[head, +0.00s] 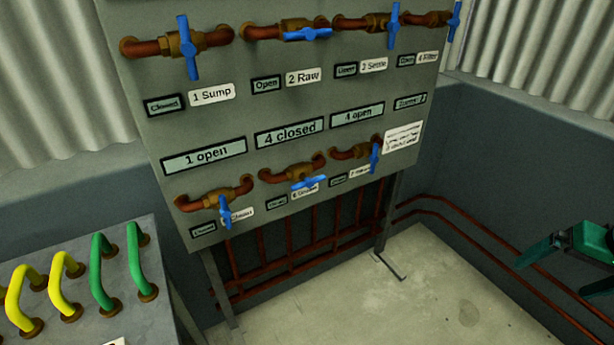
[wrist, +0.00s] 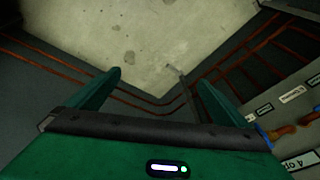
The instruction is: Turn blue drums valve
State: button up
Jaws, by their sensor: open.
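A grey valve panel (head: 310,110) carries two rows of brass valves with blue handles. In the lower row, the left valve handle (head: 225,212) and right valve handle (head: 375,157) stand upright; the middle handle (head: 309,183) lies level. The upper row holds several more valves, including one above the "1 Sump" label (head: 211,95). The lower name labels are too blurred to read surely, so I cannot tell which is the drums valve. My gripper (head: 548,246) is at the far right, apart from the panel. In the wrist view my gripper (wrist: 158,82) is open and empty.
A grey console (head: 80,270) with yellow and green curved handles (head: 101,272) stands at lower left. Red pipes (head: 470,240) run low along the dark walls. Panel legs (head: 388,215) reach the floor. The pale floor (head: 400,295) before the panel is clear.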

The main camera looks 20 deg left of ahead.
aim_at(310, 183)
jog(key=w+a+f+n+t+y, duration=0.1)
jog(key=w+a+f+n+t, duration=0.15)
jog(key=w+a, duration=0.5)
jog(key=w+a+f+n+t+y, duration=0.1)
jog(key=w+a+f+y, duration=0.3)
jog(key=a, duration=0.6)
jog(key=w+a+f+n+t+h, duration=0.1)
jog(key=w+a+f+n+t, duration=0.1)
jog(key=w+a, duration=0.6)
jog(key=s+a+r+n+t+y, duration=0.1)
jog(key=s+a+n+y, duration=0.1)
jog(key=a, duration=0.7)
jog(key=s+a+r+n+t+y, duration=0.1)
jog(key=s+a+r+n+y, duration=0.1)
jog(key=a, duration=0.7)
jog(key=s+a+r+n+t+y, duration=0.1)
jog(key=s+a+y, duration=0.3)
jog(key=a, duration=0.5)
jog(key=shift+s+a+r+n, duration=0.1)
jog(key=shift+s+r+n, duration=0.1)
jog(key=shift+r+n, duration=0.4)
jog(key=x, duration=0.2)
jog(key=shift+w+a+r, duration=0.25)
jog(key=shift+a, duration=0.1)
jog(key=shift+x, duration=3.95)
jog(key=shift+s+f, duration=0.1)
